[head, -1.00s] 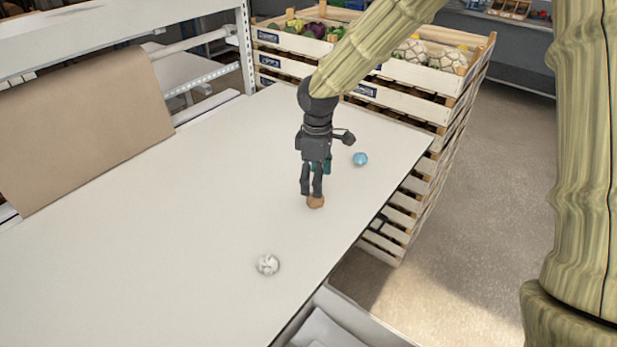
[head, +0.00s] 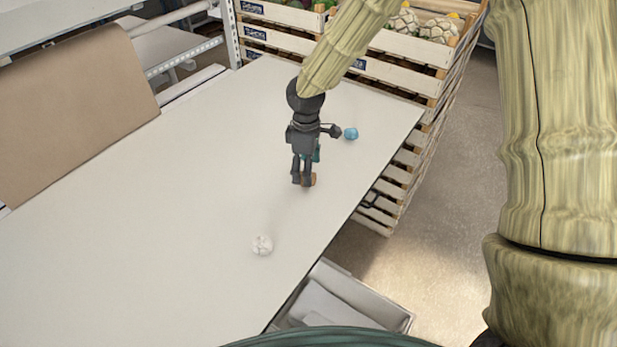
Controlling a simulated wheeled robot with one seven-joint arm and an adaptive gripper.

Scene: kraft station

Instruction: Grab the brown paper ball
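The brown paper ball (head: 312,180) lies on the white table, mostly hidden behind the fingers of my gripper. Only its right edge shows. My gripper (head: 302,183) is dark and points down at the ball, with its two fingertips at about the ball's height. A narrow gap shows between the fingers, so they look open. I cannot tell whether they touch the ball or are around it. A teal patch shows behind the gripper; I cannot tell what it is.
A blue ball (head: 350,133) lies right of my gripper, close to its side part. A white crumpled ball (head: 262,245) lies nearer on the table (head: 150,240). Brown paper (head: 75,120) hangs at left. Crates (head: 390,75) stand beyond the table. The table's left part is clear.

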